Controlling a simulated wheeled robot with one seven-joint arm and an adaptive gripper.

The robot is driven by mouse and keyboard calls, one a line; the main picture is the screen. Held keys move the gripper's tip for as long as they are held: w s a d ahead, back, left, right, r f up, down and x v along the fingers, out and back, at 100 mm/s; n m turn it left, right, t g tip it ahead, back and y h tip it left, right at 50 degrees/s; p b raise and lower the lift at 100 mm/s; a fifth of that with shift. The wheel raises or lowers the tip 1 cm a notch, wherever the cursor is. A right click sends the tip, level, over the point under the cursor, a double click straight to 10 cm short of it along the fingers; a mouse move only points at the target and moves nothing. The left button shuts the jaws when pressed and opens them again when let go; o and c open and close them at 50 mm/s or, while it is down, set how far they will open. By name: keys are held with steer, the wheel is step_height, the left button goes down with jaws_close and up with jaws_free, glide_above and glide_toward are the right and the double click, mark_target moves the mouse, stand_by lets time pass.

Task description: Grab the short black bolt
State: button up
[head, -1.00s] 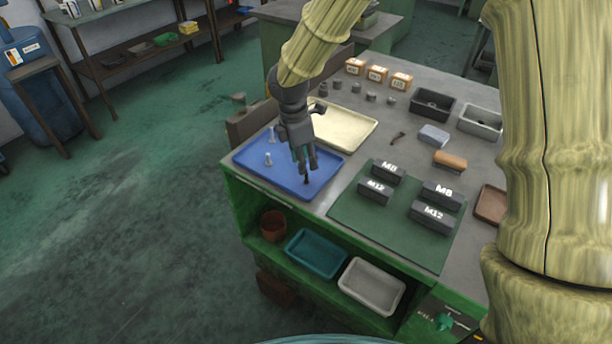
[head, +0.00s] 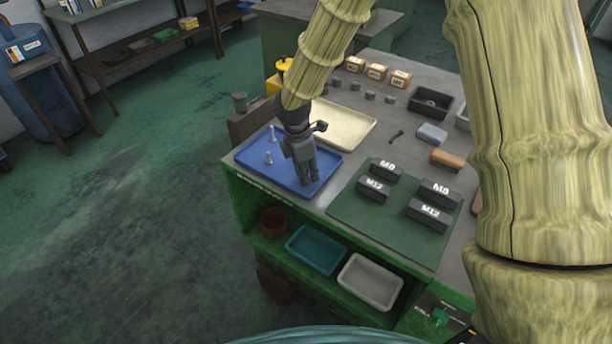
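My gripper (head: 307,180) is low over the right part of the blue tray (head: 250,165), with its fingers pointing down at the tray floor. The short black bolt does not show now; my fingers cover the spot where a small dark bolt stood. I cannot tell whether the fingers are open or shut on it. Two light silver bolts stand upright in the same tray, one farther back (head: 272,134) and one nearer (head: 268,158), both left of my gripper.
A cream tray (head: 350,130) lies just behind. A green mat (head: 345,207) with several black blocks labelled M8 or M12, one of them an M12 block (head: 429,215), is to the right.

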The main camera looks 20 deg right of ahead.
jaws_close()
steer(key=shift+r, duration=0.15)
